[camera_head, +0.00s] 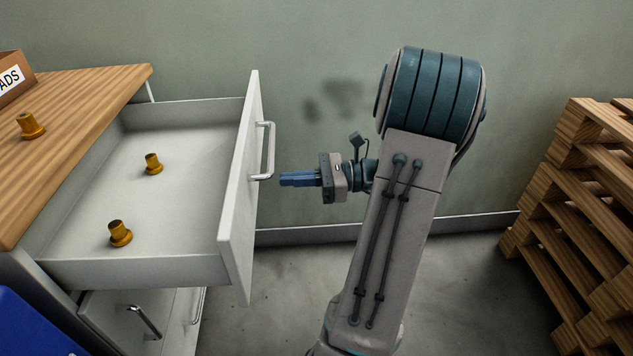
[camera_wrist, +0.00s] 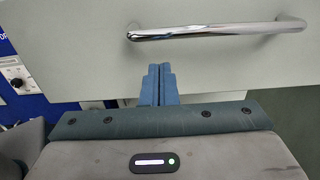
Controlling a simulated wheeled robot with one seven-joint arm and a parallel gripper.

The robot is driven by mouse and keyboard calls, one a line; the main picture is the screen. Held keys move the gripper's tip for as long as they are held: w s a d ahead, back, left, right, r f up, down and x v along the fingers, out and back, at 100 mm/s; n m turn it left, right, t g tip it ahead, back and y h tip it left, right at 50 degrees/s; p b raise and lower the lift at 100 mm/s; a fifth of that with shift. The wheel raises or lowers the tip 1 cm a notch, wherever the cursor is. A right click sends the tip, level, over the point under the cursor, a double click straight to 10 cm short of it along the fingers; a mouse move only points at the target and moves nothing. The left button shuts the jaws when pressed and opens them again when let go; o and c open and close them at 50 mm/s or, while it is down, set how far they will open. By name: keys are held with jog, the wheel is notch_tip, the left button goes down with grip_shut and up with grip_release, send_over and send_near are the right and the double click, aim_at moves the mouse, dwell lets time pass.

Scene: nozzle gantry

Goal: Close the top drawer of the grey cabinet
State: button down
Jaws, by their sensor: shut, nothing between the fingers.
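The top drawer (camera_head: 80,272) of the grey cabinet is pulled out, its front panel (camera_head: 240,205) facing my arm. Two brass nozzles, one farther back (camera_head: 153,164) and one nearer (camera_head: 120,233), stand inside it. The drawer's chrome handle (camera_head: 267,150) is on the outer face of the panel. My gripper (camera_head: 284,179) is shut and empty, pointing at the panel just beside the lower part of the handle. In the wrist view, the shut fingers (camera_wrist: 158,70) point at the panel (camera_wrist: 75,60) below the handle bar (camera_wrist: 215,31). I cannot tell whether they touch the panel.
A wooden top (camera_head: 75,110) with another brass nozzle (camera_head: 29,126) and a cardboard box (camera_head: 14,76) covers the cabinet. Lower drawers with handles (camera_head: 143,320) sit below. Stacked wooden pallets (camera_head: 590,190) stand at the right. A blue object (camera_head: 30,325) is at lower left.

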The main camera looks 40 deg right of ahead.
jog(key=b+x, duration=0.1)
jog(key=x, duration=0.4)
jog(key=shift+w+a, duration=0.15)
jog(key=shift+a, duration=0.05)
